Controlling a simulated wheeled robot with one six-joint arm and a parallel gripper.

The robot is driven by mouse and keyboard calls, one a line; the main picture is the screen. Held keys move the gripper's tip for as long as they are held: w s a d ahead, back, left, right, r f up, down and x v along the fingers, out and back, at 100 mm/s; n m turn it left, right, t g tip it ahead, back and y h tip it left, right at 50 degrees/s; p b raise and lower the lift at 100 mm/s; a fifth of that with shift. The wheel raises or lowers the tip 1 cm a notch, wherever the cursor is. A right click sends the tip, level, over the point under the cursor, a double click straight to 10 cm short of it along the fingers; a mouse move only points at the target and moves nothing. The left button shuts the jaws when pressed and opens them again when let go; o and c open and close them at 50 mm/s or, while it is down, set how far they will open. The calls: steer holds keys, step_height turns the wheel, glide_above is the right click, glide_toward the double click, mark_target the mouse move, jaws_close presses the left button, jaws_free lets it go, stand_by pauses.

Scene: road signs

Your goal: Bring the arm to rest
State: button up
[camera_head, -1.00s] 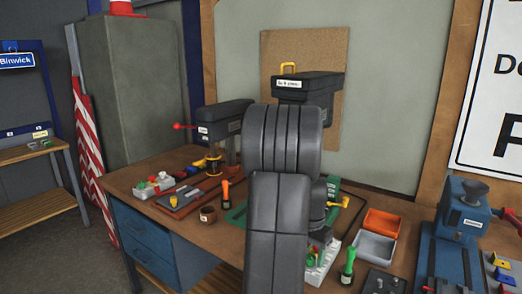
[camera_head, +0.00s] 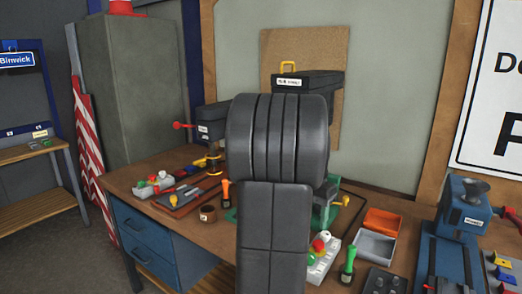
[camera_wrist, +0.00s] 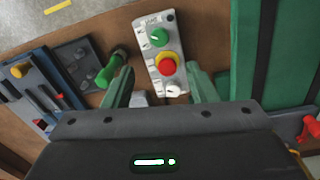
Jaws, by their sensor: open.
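My gripper (camera_wrist: 160,84) shows in the wrist view with its two green fingers spread apart and nothing held between them. Beyond the fingers is a white control box (camera_wrist: 153,50) with a green knob, a red mushroom button on a yellow ring and a white knob. I cannot tell how far below the fingers it lies. In the head view my arm's dark links cover the middle of the workbench (camera_head: 125,187) and hide the gripper. The control box also shows there (camera_head: 322,262), just right of my arm.
A green-handled tool (camera_head: 347,265) stands right of the control box. Orange (camera_head: 382,222) and grey (camera_head: 373,246) bins lie behind it. A blue machine (camera_head: 463,213) stands at the right.

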steer(key=f, duration=1.3)
steer(key=shift+s+d+p, duration=0.2)
steer(key=shift+s+p, duration=0.1)
steer(key=shift+p, duration=0.05)
steer(key=shift+w+r+n, duration=0.1)
steer(key=shift+n, duration=0.3)
steer(key=n, duration=0.4)
steer(key=shift+r+n, duration=0.1)
steer(key=shift+n, duration=0.3)
steer(key=n, duration=0.6)
steer(key=shift+t, duration=0.3)
step_height(320, 180, up, 11)
steer(key=shift+a+n, duration=0.3)
steer(key=shift+s+f+b, duration=0.25)
steer(key=shift+b, duration=0.05)
